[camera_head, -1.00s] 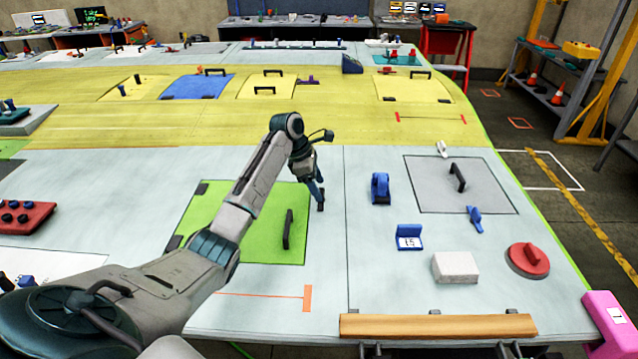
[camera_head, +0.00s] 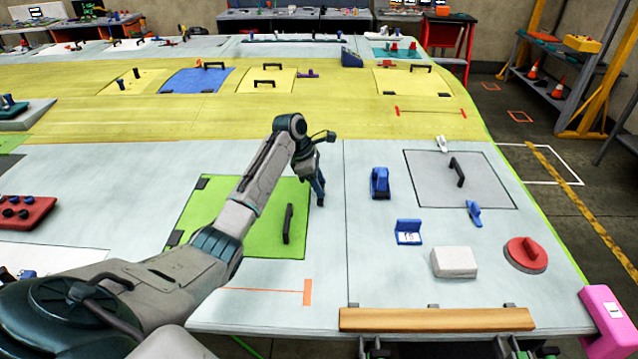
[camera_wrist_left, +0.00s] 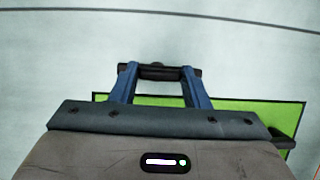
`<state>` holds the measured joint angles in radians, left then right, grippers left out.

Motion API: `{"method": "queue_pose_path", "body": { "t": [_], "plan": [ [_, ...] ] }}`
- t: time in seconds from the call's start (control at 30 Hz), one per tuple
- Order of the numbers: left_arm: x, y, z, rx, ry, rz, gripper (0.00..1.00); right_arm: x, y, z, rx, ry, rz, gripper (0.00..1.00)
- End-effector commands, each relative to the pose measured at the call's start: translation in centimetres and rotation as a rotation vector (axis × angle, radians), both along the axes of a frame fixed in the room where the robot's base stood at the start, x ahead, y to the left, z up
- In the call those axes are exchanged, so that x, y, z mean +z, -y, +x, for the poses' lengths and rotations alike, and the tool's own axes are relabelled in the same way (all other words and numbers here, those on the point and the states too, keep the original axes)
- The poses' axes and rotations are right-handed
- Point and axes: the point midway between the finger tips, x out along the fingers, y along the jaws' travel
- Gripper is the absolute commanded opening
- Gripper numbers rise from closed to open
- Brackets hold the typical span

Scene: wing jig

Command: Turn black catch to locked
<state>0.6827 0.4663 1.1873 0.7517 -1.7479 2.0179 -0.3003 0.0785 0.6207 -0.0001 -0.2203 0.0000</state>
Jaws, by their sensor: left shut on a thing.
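The green panel (camera_head: 262,200) lies in the pale wing surface, with a black bar handle (camera_head: 288,224) on it. The small black catch (camera_wrist_left: 158,71) sits just outside one edge of the panel. In the left wrist view it lies crosswise between the blue fingers, roughly along the panel edge (camera_wrist_left: 240,106). My left gripper (camera_head: 319,198) reaches down beside the panel's right edge and is shut on the catch. The fingers hide most of the catch in the head view. My right gripper is not in view.
A wooden plank (camera_head: 437,319) runs along the front edge.

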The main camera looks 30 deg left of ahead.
Motion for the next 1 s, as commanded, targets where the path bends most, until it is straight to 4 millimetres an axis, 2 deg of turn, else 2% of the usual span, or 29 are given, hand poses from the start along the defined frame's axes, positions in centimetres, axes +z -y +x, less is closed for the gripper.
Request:
{"method": "queue_pose_path", "body": {
  "t": [0.37, 1.0],
  "plan": [
    [0.09, -0.13, 0.17, -0.214, -0.001, -0.002, 0.19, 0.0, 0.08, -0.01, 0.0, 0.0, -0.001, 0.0],
    [0.17, -0.29, 0.55, -0.82, 0.0, -0.001, 0.19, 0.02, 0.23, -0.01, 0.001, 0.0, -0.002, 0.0]
  ]
}}
